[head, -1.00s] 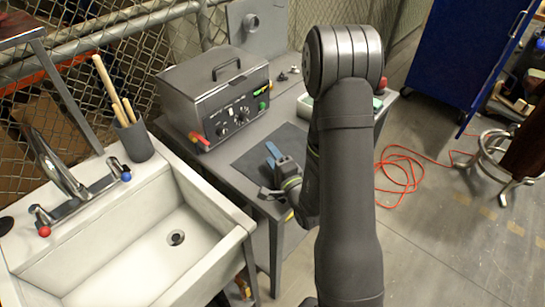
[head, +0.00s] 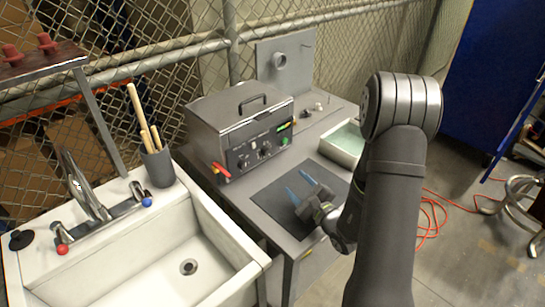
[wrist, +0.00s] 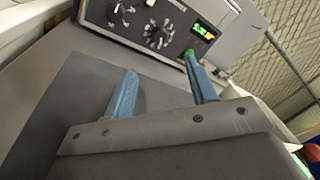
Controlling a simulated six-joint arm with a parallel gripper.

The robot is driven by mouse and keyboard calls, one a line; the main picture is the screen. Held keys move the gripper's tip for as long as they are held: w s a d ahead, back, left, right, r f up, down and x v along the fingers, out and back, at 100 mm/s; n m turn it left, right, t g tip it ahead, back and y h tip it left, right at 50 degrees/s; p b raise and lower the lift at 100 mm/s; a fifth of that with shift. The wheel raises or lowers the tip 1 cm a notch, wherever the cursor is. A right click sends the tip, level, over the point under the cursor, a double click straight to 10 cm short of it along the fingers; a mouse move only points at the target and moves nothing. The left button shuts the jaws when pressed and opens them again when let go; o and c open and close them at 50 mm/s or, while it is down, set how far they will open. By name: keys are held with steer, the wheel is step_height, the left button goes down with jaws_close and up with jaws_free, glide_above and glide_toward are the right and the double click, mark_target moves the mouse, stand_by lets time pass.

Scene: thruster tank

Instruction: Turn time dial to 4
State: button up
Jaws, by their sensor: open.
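The metal tank (head: 235,130) with a lid handle stands on the grey bench, its control panel facing front. The panel has two dark dials side by side. The left dial (head: 243,161) and right dial (head: 265,150) also show in the wrist view, left (wrist: 117,15) and right (wrist: 159,34), with white marks around them. I cannot read their numbers or which is the time dial. A green lit display (wrist: 203,32) sits right of the dials. My gripper (head: 297,183) is open and empty, with blue fingers (wrist: 160,92) apart, above the dark mat and short of the panel.
A dark mat (head: 270,197) lies before the tank. A red-and-yellow item (head: 220,170) is at the panel's lower left corner. A white sink (head: 215,218) is to the left. A pale green tray (head: 345,143) is to the right. Space between gripper and panel looks clear.

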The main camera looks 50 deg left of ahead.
mark_target(269, 153)
steer(key=w+m, duration=0.1)
steer(key=w+m+g, duration=0.1)
steer(key=m, duration=0.1)
steer(key=shift+d+g, duration=0.3)
steer(key=w+m, duration=0.1)
steer(key=m, duration=0.1)
steer(key=w+d+m+g, duration=0.1)
steer(key=m, duration=0.1)
steer(key=shift+d+f+g, duration=0.15)
steer(key=shift+g, duration=0.15)
steer(key=a, duration=1.7)
steer(key=shift+a, duration=0.2)
steer(key=c, duration=1)
